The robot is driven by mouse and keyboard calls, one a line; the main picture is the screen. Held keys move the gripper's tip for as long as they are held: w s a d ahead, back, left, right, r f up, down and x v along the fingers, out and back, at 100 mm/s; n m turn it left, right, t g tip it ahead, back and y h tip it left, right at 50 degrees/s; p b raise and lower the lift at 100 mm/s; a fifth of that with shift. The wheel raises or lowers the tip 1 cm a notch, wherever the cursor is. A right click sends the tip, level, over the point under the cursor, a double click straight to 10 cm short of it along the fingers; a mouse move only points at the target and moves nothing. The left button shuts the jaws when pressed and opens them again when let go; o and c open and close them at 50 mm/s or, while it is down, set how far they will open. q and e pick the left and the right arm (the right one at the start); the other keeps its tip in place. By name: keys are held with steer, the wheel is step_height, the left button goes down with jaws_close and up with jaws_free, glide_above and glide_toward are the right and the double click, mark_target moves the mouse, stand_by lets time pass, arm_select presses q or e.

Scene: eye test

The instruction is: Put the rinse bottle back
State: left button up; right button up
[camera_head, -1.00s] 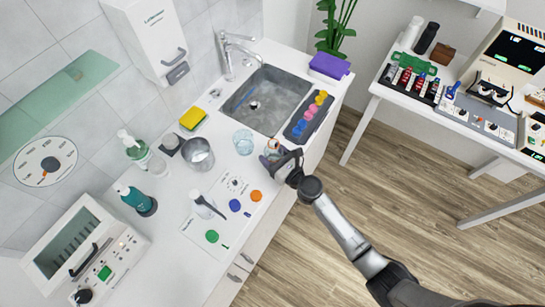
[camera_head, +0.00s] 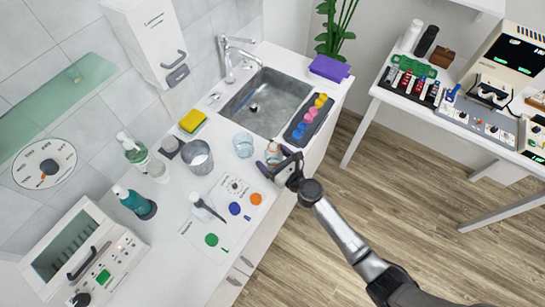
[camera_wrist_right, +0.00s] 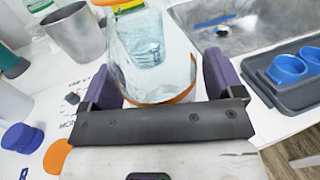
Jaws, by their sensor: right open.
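A clear bottle (camera_head: 273,150) with orange trim, which looks like the rinse bottle, stands on the white counter by the front edge. My right gripper (camera_head: 279,163) is at this bottle, with its purple fingers spread. In the right wrist view the clear bottle (camera_wrist_right: 155,60) lies between the open fingers (camera_wrist_right: 163,85), with an orange band low on it. I cannot tell whether a finger touches it. The top of the bottle is cut off in that view. My left gripper is not in view.
A glass (camera_head: 243,144) and a metal cup (camera_head: 198,158) stand left of the bottle. The sink (camera_head: 264,102) and a dark tray of coloured cups (camera_head: 296,134) are behind. The printed mat (camera_head: 222,235) bears blue, orange and green discs. Open floor lies to the right.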

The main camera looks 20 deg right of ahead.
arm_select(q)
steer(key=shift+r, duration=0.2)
arm_select(e)
steer(key=shift+s+r, duration=0.15)
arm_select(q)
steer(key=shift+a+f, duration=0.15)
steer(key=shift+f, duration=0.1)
arm_select(e)
steer(key=v, duration=1.1)
steer(key=shift+s+d, duration=0.25)
steer(key=shift+s, duration=0.1)
steer(key=s+a+n+g+y, duration=0.2)
steer(key=s+a+n+g, duration=0.3)
steer(key=n, duration=0.6)
steer(key=s+a+n+g+y, duration=0.1)
steer(key=s+a+n+g, duration=0.2)
steer(key=s+n, duration=0.55)
steer(key=s+d+f+n+g+h, duration=0.2)
steer(key=s+d+n+g+h, duration=0.3)
steer(key=s+d+n+h, duration=0.4)
steer(key=s+n, duration=0.1)
steer(key=n, duration=0.4)
